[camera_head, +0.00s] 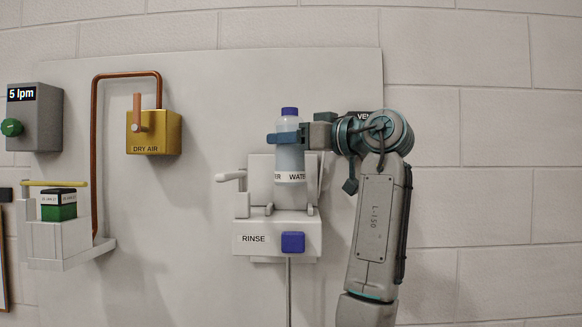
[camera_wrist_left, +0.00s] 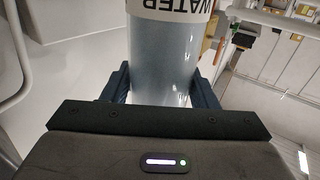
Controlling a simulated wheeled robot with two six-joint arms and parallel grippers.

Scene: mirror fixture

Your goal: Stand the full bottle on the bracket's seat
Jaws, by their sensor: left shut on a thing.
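The bottle (camera_head: 290,158), with a blue cap and a white WATER label, is upright in the head view, at the white RINSE bracket (camera_head: 275,225). Its lower end is at the bracket's seat; I cannot tell whether it rests there or hangs just above. My left gripper (camera_head: 284,138) is shut around the bottle's upper body, below the cap, its arm reaching in from the right of the bottle. In the left wrist view the bottle (camera_wrist_left: 163,50) stands between both fingers (camera_wrist_left: 165,88), its label upside down and its body grey-blue. My right gripper is not in view.
The bracket has a blue button (camera_head: 293,242) and a white spout-like arm (camera_head: 232,176) to the bottle's left. On the wall panel are a yellow DRY AIR box (camera_head: 154,132), a copper pipe (camera_head: 95,150) and a grey 5 lpm box (camera_head: 42,115). A white shelf holds a green block (camera_head: 58,212).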

